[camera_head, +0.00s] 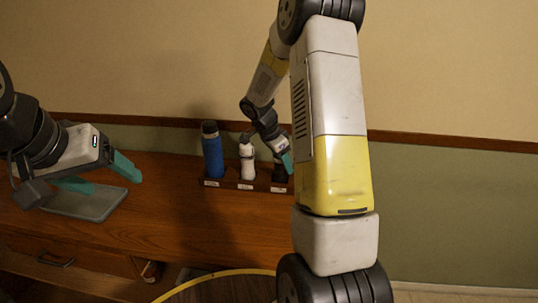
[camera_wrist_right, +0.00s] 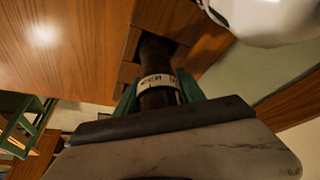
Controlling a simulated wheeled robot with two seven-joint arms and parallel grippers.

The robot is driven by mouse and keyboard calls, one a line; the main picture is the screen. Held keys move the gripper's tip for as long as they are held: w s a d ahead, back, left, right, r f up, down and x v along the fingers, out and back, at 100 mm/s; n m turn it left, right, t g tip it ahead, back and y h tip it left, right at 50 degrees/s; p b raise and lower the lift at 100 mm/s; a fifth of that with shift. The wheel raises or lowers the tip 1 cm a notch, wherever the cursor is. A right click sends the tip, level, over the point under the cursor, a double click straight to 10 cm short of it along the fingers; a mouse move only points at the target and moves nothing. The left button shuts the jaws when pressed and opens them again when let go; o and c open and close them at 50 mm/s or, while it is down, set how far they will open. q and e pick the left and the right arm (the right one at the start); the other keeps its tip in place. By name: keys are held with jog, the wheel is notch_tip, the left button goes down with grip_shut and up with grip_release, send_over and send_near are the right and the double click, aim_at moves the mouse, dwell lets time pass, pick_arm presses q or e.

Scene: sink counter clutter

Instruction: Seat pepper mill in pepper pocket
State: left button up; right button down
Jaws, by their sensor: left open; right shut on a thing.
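The dark brown pepper mill (camera_wrist_right: 157,56), with a white lettered band, is between the green fingers of my right gripper (camera_wrist_right: 158,92), which is shut on it. Its far end is at a square opening in the wooden rack (camera_wrist_right: 128,72); how deep it sits is hidden. In the head view the mill (camera_head: 279,173) is a dark shape at the rack's right end, partly covered by my right gripper (camera_head: 286,160). The rack (camera_head: 228,185) has white labels along its front. My left gripper (camera_head: 104,177) is open and empty, left of the rack.
A blue bottle (camera_head: 212,155) and a white bottle (camera_head: 247,162) stand in the rack left of the mill. The white bottle (camera_wrist_right: 265,18) is close beside it in the wrist view. A grey tray (camera_head: 88,205) lies at left. The counter front (camera_head: 190,225) is clear.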

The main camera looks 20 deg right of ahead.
jog(key=c, duration=0.7)
grip_release()
jog(key=w+v, duration=0.1)
jog(key=v, duration=1.1)
jog(key=s+a+r+n+t+y, duration=0.1)
jog(key=s+a+r+n+y, duration=0.1)
jog(key=s+n, duration=0.3)
jog(key=s+a+r+n+t+y, duration=0.2)
jog(key=s+a+r+n, duration=0.2)
jog(key=s, duration=0.8)
jog(key=s+a+r+n+t+y, duration=0.2)
jog(key=s+a+r+n, duration=0.1)
jog(key=s+n, duration=0.4)
jog(key=shift+s+a+r+n+y, duration=0.25)
jog(key=shift+s+r+n+y, duration=0.05)
jog(key=shift+s+r, duration=0.5)
